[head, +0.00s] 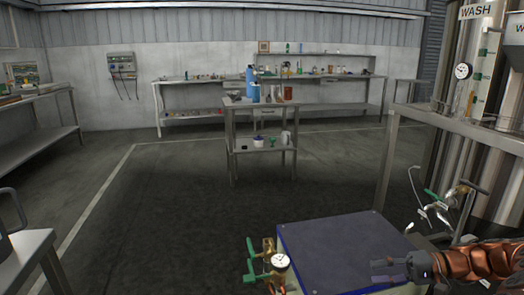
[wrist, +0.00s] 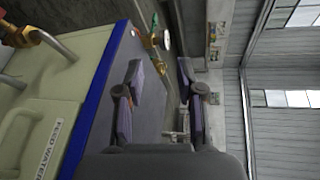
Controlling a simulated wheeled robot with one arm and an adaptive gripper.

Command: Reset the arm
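My gripper (head: 378,272) is at the lower right of the head view, at the end of my arm, which comes in from the right edge. It appears over or beside the near right part of a blue-topped box (head: 335,245); the exact gap is unclear. In the wrist view my gripper (wrist: 160,72) has its two fingers spread apart with nothing between them. The wrist picture is turned sideways.
Valves and a gauge (head: 281,262) are on the box's left side. A cream tank labelled FEED WATER (wrist: 45,125) is close in the wrist view. A steel WASH tank (head: 480,170) and frame stand right. A small cart (head: 262,106) stands ahead, with open floor before it.

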